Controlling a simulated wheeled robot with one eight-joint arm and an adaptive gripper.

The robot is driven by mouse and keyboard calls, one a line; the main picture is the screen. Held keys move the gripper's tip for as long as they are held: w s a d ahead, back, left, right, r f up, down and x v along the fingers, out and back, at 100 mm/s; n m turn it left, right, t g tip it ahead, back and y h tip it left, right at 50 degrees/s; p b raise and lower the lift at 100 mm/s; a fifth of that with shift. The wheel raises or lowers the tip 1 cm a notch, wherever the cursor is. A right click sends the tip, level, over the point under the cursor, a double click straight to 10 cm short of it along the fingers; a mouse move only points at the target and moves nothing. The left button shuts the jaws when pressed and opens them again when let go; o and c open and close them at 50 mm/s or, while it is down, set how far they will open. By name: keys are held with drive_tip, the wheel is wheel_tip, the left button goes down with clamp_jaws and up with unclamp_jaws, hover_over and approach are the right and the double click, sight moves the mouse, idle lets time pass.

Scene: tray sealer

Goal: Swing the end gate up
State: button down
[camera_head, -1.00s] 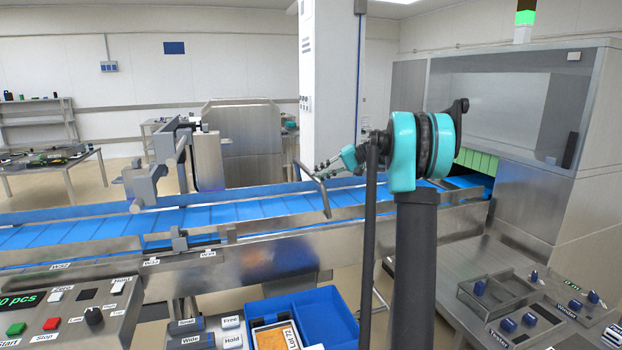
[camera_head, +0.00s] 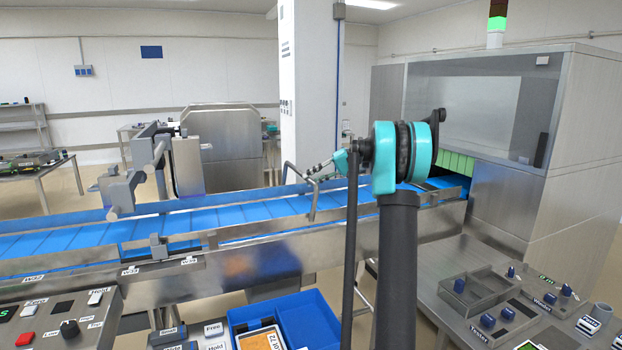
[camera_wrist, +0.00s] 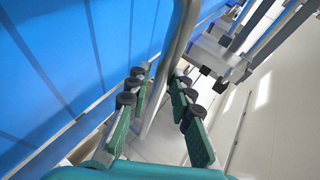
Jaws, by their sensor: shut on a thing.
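A thin bent metal bar (camera_head: 315,205) stands above the blue conveyor near its middle; it looks like the end gate's frame, though its hinge cannot be made out. My gripper (camera_head: 314,174) is at the bar's upper part and shut on it. In the wrist view the grey tube of the bar (camera_wrist: 180,40) runs between the green fingers of my gripper (camera_wrist: 158,82). The bar is tilted, with one end reaching down toward the belt. My dark arm column hides part of the conveyor to the right of the gripper.
The blue conveyor (camera_head: 170,227) runs across the view into a steel sealer cabinet (camera_head: 505,200) at right. A grey bracket (camera_head: 125,190) rises over the belt at left. Control panels (camera_head: 60,315) and a blue bin (camera_head: 310,315) stand in front.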

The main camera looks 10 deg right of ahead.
drive_tip(key=shift+w+d+f, duration=0.2)
drive_tip(key=shift+d+f, duration=0.2)
drive_tip(key=shift+d, duration=0.15)
drive_tip(key=c, duration=1.4)
unclamp_jaws()
drive_tip(key=shift+w+d+f, duration=0.1)
drive_tip(key=shift+w+d, duration=0.05)
drive_tip(key=shift+d, duration=0.05)
drive_tip(key=shift+c, duration=0.2)
drive_tip(key=shift+a, duration=0.25)
drive_tip(key=v, duration=1.2)
drive_tip(key=shift+r, duration=0.2)
drive_tip(key=shift+s, duration=0.2)
